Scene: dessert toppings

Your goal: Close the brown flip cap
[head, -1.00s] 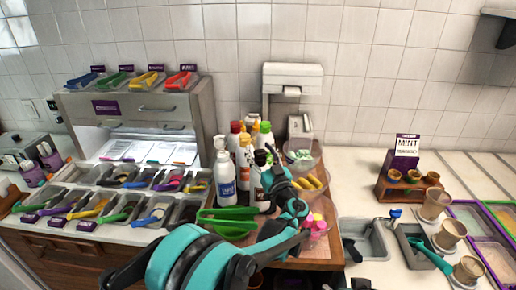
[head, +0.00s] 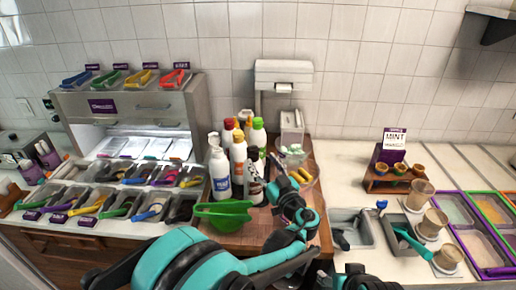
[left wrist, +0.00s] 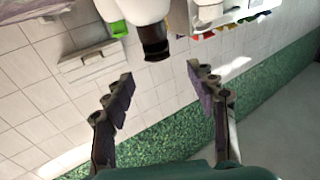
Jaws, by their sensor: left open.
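A bottle with a dark brown cap (head: 253,154) stands among the other bottles on the wooden board. In the left wrist view the brown cap (left wrist: 155,44) shows on a pale bottle, beyond the fingertips and roughly between them. I cannot tell from these frames how far its flip lid is open. My left gripper (head: 268,168) is just right of this bottle in the head view. In the left wrist view the left gripper (left wrist: 160,80) is open with nothing between its fingers. My right gripper does not show clearly.
The metal bins (head: 352,228) lie further right.

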